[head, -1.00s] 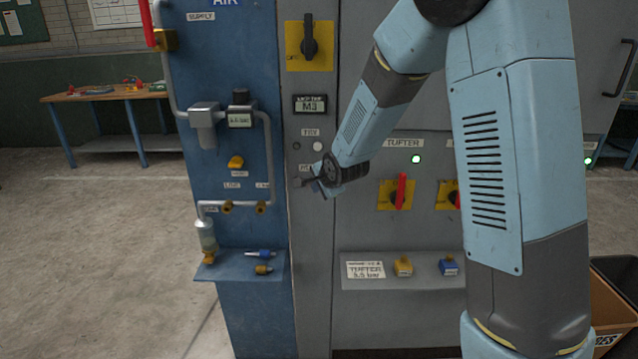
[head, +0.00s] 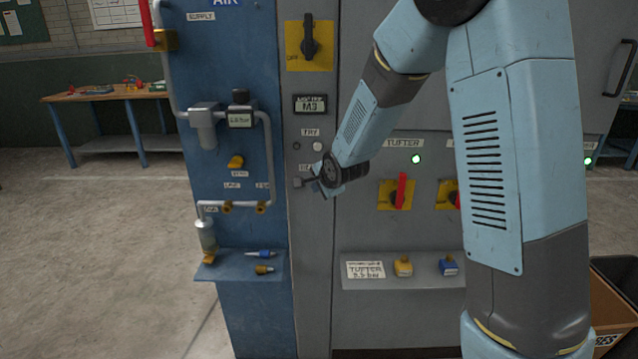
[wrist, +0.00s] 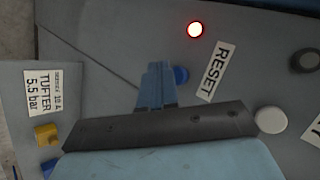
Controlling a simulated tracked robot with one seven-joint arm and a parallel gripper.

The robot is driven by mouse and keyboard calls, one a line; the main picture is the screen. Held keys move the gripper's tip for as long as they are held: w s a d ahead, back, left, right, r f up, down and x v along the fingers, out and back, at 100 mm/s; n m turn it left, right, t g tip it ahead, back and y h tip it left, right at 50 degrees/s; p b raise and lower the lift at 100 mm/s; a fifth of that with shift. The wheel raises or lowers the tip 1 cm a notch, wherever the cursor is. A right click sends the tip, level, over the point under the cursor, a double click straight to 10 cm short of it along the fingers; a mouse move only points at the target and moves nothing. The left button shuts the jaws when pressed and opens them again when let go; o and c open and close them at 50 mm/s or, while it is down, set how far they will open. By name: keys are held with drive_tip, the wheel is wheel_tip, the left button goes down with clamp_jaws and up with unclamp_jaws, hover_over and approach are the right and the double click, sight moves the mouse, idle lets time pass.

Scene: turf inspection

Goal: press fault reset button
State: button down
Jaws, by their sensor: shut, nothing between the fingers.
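The blue reset button (wrist: 181,75) shows in the wrist view beside the RESET label (wrist: 213,72), partly covered by my gripper's fingers. My gripper (wrist: 157,75) is shut and empty, with its fingertips close to the left side of the button. I cannot tell whether they touch it. A red lamp (wrist: 195,29) is lit near the label. In the head view my gripper (head: 302,183) is in front of the grey panel strip, below the M3 display (head: 310,104). The button is hidden there.
A white button (wrist: 270,120) and a black knob (wrist: 304,61) sit near the label. The blue air panel (head: 228,170) with pipes is to the left. Yellow isolator plates with red handles (head: 401,191) and a lower ledge with yellow (head: 403,267) and blue connectors (head: 448,266) are to the right.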

drive_tip(key=shift+w, duration=0.1)
drive_tip(key=shift+w+r, duration=0.1)
drive_tip(key=shift+w, duration=0.25)
drive_tip(key=shift+w, duration=0.45)
idle(0.9)
idle(0.4)
drive_tip(key=shift+s, duration=0.9)
drive_tip(key=shift+s, duration=2.5)
